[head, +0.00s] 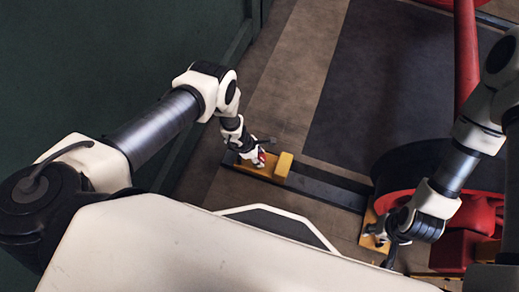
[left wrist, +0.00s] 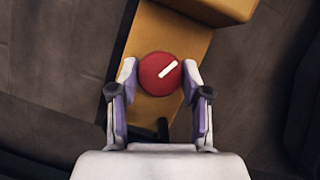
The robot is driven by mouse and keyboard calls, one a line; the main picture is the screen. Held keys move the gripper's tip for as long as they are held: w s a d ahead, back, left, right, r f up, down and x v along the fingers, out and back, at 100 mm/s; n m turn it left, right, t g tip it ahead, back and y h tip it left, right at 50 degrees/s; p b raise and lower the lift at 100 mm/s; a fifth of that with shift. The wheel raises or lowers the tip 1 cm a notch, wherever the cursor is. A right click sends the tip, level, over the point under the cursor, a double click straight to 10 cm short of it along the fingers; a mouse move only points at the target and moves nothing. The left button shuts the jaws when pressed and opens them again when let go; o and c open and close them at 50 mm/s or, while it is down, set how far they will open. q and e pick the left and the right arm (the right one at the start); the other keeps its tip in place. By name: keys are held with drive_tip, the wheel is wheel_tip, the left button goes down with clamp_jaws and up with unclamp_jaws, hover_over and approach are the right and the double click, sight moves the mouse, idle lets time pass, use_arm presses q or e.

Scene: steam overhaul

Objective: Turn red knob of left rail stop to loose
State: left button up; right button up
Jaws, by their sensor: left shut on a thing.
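The left rail stop is a yellow plate (head: 262,171) with a raised block (head: 283,167) at its right end, lying on the dark rail. Its round red knob (left wrist: 160,74) has a white pointer line slanting to the upper right in the left wrist view. My left gripper (head: 258,157) is over the plate, shut on the knob, with one finger on each side of it (left wrist: 160,95). In the head view the gripper hides most of the knob. My right gripper (head: 387,243) is by another yellow stop (head: 369,228); its fingers are too unclear to read.
A dark rail (head: 325,190) runs from the left stop to a large red-and-black wheel (head: 400,195). A red bar (head: 465,55) rises at the right. A dark green wall (head: 120,60) stands at the left. The floor beyond the rail is clear.

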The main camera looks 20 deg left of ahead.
use_arm(q)
drive_tip(key=n+p, duration=0.2)
drive_tip(key=p, duration=0.1)
drive_tip(key=n+t+p, duration=0.1)
drive_tip(key=shift+s+r+y, duration=0.2)
drive_tip(key=shift+r+y, duration=0.1)
drive_tip(key=shift+f+n+t+p, duration=0.3)
drive_tip(key=shift+n+t+p, duration=0.1)
drive_tip(key=shift+n+p, duration=0.85)
drive_tip(key=o, duration=1.1)
drive_tip(key=shift+o, duration=0.2)
drive_tip(key=shift+w+r, duration=0.1)
drive_tip(key=v, duration=1.1)
drive_tip(key=shift+r, duration=0.4)
